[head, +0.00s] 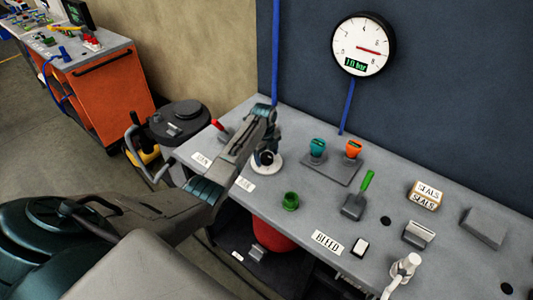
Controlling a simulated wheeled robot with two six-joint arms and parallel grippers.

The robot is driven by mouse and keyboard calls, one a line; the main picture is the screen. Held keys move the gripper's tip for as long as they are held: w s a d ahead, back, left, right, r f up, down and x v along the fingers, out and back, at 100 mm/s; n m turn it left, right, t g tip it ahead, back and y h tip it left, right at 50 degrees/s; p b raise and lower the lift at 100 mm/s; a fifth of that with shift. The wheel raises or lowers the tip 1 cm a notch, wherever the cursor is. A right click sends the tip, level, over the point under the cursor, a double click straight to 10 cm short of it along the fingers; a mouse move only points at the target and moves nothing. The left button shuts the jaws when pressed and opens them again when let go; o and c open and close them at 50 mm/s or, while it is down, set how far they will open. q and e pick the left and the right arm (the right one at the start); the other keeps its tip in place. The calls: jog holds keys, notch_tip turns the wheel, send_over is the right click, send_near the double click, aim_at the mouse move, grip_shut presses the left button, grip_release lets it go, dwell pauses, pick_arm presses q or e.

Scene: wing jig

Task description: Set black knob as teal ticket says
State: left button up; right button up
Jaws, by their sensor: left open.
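The black knob (266,157) stands on a round white dial plate (268,168) at the left part of the grey bench. My left gripper (270,128) is open and hangs just above and behind the knob in the picture. Its dark fingers partly hide the knob's upper side. I cannot tell whether they touch it. The knob's setting is too small to read. I see no teal ticket that I can make out. A teal-topped plug (318,147) stands beside an orange one (353,147) on a grey plate. My right gripper is not in view.
A round gauge (363,45) hangs on the blue wall. A red-tipped lever (217,124), green cap (290,201), green-handled tool (364,182), SEALS box (425,195), white fitting (405,266) and BLEED label (327,242) are on the bench. An orange cabinet (110,95) stands left.

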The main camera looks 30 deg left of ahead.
pick_arm(q)
jog(key=c, duration=1)
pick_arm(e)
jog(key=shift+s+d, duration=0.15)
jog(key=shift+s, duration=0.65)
